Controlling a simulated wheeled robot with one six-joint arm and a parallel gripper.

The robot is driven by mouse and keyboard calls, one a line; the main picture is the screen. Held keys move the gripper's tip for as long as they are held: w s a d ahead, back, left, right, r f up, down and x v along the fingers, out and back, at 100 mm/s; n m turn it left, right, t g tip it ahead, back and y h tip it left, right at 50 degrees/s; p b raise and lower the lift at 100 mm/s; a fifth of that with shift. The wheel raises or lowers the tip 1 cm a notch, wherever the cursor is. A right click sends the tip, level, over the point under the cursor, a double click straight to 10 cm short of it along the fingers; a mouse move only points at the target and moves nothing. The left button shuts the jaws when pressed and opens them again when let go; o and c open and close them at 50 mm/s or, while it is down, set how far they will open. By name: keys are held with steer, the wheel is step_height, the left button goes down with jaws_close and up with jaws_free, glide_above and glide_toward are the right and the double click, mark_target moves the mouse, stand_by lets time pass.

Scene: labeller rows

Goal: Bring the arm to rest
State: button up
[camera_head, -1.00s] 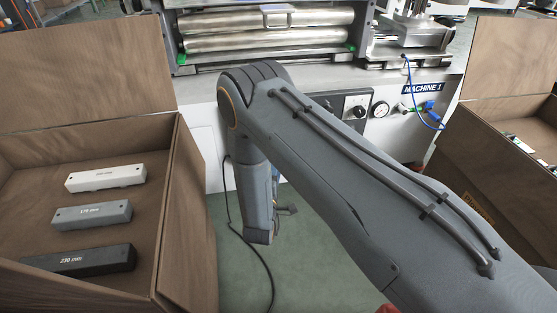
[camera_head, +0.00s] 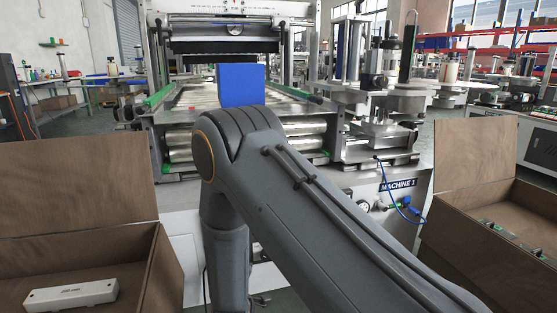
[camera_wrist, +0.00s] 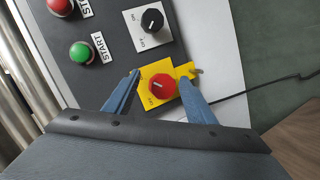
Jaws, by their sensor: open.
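My gripper (camera_wrist: 159,77) shows in the wrist view with its two blue fingers spread apart. A red rotary knob (camera_wrist: 161,87) on a yellow plate (camera_wrist: 148,72) lies between the fingers in the picture. Nothing is seen held, and I cannot tell whether the fingers touch the knob or plate. In the head view my arm reaches forward to a bent joint, and its end hangs down below it; the gripper is out of sight there.
A black knob (camera_wrist: 152,20), a green START button (camera_wrist: 81,52) and a red button (camera_wrist: 60,5) are close by on the panel. Machine 1 (camera_head: 355,203) stands ahead, with a blue block (camera_head: 243,85) on its rollers. Open boxes flank me, left (camera_head: 75,185) and right (camera_head: 475,160).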

steer(key=s+a+r+m+g+y, duration=0.1)
steer(key=s+a+r+m+g, duration=0.1)
steer(key=s+r+g, duration=0.35)
steer(key=s+a+r+m+g+y, duration=0.1)
steer(key=s+r+m+g+y, duration=0.15)
steer(key=s+r, duration=0.6)
steer(key=s+d+r+m+g+h, duration=0.1)
steer(key=s+d+r+g+h, duration=0.15)
steer(key=s+d, duration=0.7)
steer(key=s+d+r+m+g+h, duration=0.1)
steer(key=s+d+r+m+g, duration=0.25)
steer(key=s, duration=1.05)
steer(key=d+r+m+p, duration=0.2)
steer(key=d+r+p, duration=0.9)
steer(key=r+p, duration=0.2)
steer(key=d+r+m+h+p, duration=0.1)
steer(key=d+r+m+p, duration=0.2)
steer(key=d+r+p, duration=0.8)
step_height(320, 180, up, 2)
steer(key=p, duration=0.4)
steer(key=shift+r, duration=0.15)
